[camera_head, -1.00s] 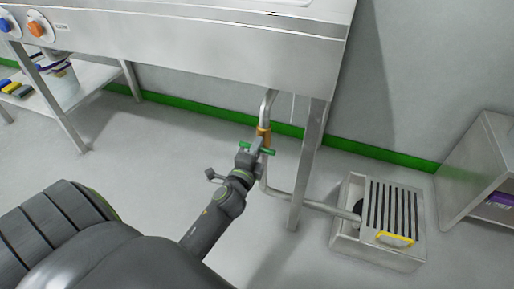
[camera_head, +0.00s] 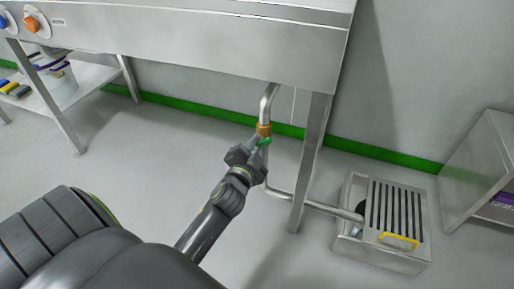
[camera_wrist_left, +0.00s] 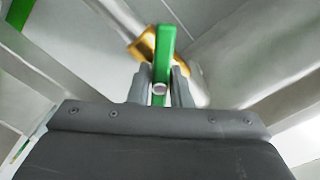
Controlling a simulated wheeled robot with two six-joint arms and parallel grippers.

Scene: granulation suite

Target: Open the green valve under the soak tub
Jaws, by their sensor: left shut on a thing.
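The green valve handle (camera_head: 264,142) sits on the brass valve body (camera_head: 263,130) of the steel drain pipe (camera_head: 267,104) under the soak tub (camera_head: 210,50). My left gripper (camera_head: 256,146) is at the valve, shut on the green handle. In the left wrist view, the green handle (camera_wrist_left: 164,62) stands between the two fingers of the gripper (camera_wrist_left: 160,88), with the brass body (camera_wrist_left: 145,45) behind it. In the head view the handle is partly hidden by the gripper. My right gripper is in neither view.
The pipe runs down and right past the tub leg (camera_head: 311,160) to a floor drain box (camera_head: 380,258) with a slotted grate and yellow handle. A steel cabinet (camera_head: 485,170) stands at right. A low shelf (camera_head: 95,78) with a bucket is at left. The floor at left is clear.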

